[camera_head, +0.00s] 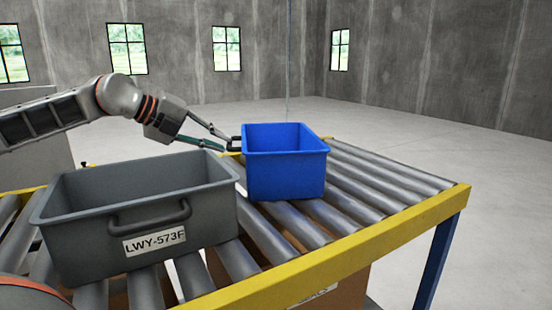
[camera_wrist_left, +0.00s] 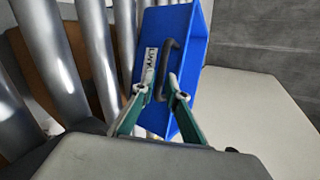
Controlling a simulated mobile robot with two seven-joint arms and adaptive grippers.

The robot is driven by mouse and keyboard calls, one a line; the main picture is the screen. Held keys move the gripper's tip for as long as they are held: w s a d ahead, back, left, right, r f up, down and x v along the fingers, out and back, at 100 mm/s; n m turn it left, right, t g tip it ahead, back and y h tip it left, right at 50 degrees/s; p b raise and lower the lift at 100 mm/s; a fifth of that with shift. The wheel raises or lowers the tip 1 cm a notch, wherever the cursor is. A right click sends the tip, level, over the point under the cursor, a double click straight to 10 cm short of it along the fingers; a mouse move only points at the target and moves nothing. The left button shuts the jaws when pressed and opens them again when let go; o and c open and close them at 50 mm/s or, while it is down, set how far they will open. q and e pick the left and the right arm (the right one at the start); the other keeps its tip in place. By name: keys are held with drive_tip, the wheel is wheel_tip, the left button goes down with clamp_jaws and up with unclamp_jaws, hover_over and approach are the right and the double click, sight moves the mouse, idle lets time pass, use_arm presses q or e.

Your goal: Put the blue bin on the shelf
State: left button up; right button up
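The blue bin (camera_head: 286,165) stands upright on the roller conveyor (camera_head: 375,180), right of the grey bin. Its dark handle (camera_head: 235,143) is on its left side. My left gripper (camera_head: 226,144) reaches in from the left, its two fingers spread apart at that handle. In the left wrist view the blue bin (camera_wrist_left: 193,60) shows with its label and handle (camera_wrist_left: 167,68). The gripper (camera_wrist_left: 161,80) is open there, with a fingertip to either side of the handle; I cannot tell whether they touch it. My right gripper is not in view. I cannot make out a shelf.
A grey bin (camera_head: 140,205) labelled LWY-573F stands on the rollers close left of the blue bin. A yellow rail (camera_head: 340,255) edges the conveyor, with a blue leg (camera_head: 437,260) at right. A cardboard box (camera_head: 330,290) is beneath. The floor behind is clear.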

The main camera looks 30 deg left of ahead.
sight(229, 145)
use_arm(q)
drive_tip(key=p+x, duration=0.2)
drive_tip(key=x, duration=0.1)
drive_tip(key=shift+w+a, duration=0.1)
drive_tip(key=shift+w+f, duration=0.2)
drive_tip(key=shift+w, duration=0.15)
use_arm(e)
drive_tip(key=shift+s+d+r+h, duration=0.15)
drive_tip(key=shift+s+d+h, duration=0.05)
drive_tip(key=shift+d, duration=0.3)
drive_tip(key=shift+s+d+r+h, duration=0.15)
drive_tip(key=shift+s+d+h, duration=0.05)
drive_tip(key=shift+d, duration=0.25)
use_arm(q)
drive_tip(key=shift+c, duration=0.4)
clamp_jaws()
drive_tip(key=shift+r, duration=0.1)
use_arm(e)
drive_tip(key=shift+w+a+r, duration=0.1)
use_arm(q)
drive_tip(key=shift+r, duration=0.1)
